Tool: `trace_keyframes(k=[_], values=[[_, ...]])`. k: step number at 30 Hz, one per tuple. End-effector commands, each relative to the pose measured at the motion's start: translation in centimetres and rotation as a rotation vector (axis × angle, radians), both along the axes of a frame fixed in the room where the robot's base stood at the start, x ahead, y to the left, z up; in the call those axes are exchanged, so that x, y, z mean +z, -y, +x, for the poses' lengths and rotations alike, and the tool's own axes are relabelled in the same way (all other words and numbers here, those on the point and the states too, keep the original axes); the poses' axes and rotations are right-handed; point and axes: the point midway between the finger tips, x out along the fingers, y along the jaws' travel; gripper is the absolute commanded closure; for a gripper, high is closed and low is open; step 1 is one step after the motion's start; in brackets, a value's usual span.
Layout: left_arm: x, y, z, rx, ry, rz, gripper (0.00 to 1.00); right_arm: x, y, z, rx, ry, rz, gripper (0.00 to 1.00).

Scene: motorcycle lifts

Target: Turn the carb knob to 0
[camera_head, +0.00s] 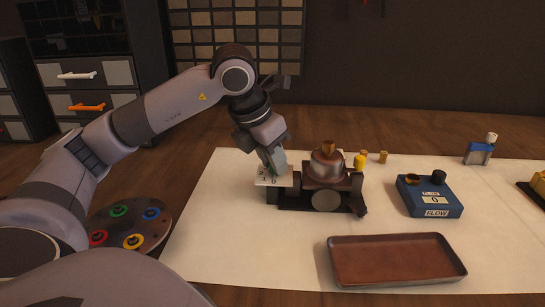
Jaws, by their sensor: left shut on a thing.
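The carburetor (326,166) stands on the pale mat, with a brass-coloured piece on top and a round dark port facing me. At its left side is a small light dial plate (266,182) with a "0" mark. My left gripper (274,169) points down at this plate and is shut on the carb knob, which is mostly hidden behind the fingers. I cannot read the knob's pointer. My right gripper is not in view.
A blue flow box (430,197) showing "0" stands to the right. A brown tray (396,276) lies in front. Small yellow and brass pieces (361,161) stand behind the carburetor. A round holder (125,222) with coloured rings is at left. The mat (225,245) is clear at front left.

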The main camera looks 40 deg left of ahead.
Motion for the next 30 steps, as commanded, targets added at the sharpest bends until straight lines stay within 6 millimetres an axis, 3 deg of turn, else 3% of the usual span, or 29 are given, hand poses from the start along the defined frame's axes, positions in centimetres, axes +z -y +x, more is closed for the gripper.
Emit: trace_keyframes(k=[11, 12, 13, 14, 23, 30], values=[[0.1, -0.1, 0.0, 0.005, 0.003, 0.001, 1.00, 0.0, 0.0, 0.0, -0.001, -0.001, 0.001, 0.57], [0.1, -0.1, 0.0, 0.005, 0.003, 0.001, 0.62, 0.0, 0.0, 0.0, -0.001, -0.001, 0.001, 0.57], [0.1, -0.1, 0.0, 0.005, 0.003, 0.001, 0.53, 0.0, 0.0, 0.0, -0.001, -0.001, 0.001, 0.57], [0.1, -0.1, 0.0, 0.005, 0.003, 0.001, 0.50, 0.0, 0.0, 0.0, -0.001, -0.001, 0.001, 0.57], [0.2, 0.0, 0.0, 0.003, 0.002, 0.000, 0.50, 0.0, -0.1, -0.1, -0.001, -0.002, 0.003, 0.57], [3.3, -0.1, -1.2, 0.004, 0.006, 0.000, 0.50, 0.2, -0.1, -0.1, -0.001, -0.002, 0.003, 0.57]])
